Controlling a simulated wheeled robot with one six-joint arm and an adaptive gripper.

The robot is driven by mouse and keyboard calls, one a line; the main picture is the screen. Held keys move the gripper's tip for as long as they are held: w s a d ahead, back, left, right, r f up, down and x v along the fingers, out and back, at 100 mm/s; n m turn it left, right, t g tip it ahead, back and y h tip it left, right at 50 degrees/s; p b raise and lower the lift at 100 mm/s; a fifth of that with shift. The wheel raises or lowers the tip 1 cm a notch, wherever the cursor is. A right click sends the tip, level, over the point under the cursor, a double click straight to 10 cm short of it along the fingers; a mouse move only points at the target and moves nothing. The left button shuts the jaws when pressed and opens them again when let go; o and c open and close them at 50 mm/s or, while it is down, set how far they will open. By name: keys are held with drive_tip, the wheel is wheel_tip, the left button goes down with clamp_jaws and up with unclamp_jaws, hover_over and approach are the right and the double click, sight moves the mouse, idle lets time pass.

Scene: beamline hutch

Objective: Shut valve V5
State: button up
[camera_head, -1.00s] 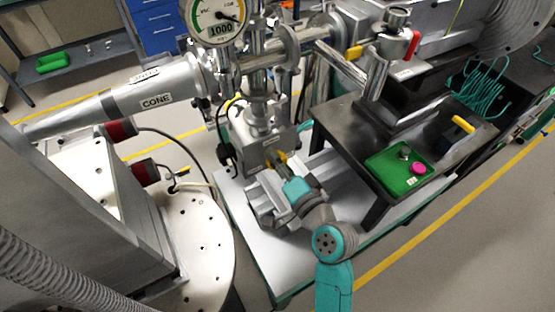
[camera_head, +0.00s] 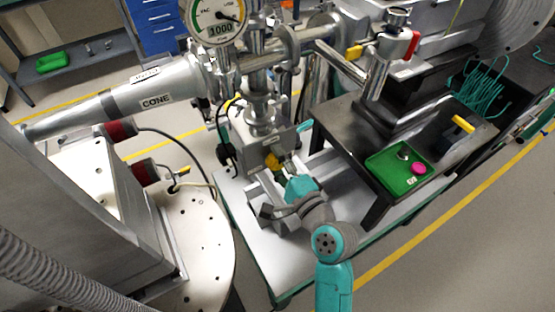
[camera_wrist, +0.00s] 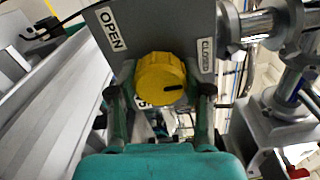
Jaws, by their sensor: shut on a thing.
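A round yellow knob (camera_wrist: 162,80) sits on a grey panel (camera_wrist: 150,20) in the wrist view. An OPEN label (camera_wrist: 110,27) is at its upper left and a CLOSED label (camera_wrist: 207,56) at its right. The knob's black mark points right, roughly toward the CLOSED side. My gripper (camera_wrist: 160,92) has one finger on each side of the knob and is shut on it. A small label under the knob is mostly hidden, so I cannot read a valve name. In the head view, my gripper (camera_head: 281,168) reaches the yellow knob (camera_head: 272,160) on the grey valve box.
A dark table (camera_head: 345,125) with a green tray (camera_head: 398,172) stands just right of my arm. The CONE pipe (camera_head: 155,98) and a gauge (camera_head: 217,18) reading 1000 are at upper left. A red-handled part (camera_head: 413,45) is at upper right. Grey floor is clear at lower right.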

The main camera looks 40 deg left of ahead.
idle(0.5)
drive_tip(key=o, duration=1.2)
drive_tip(key=shift+c, duration=0.2)
drive_tip(key=v, duration=1.2)
drive_tip(key=shift+f, duration=0.15)
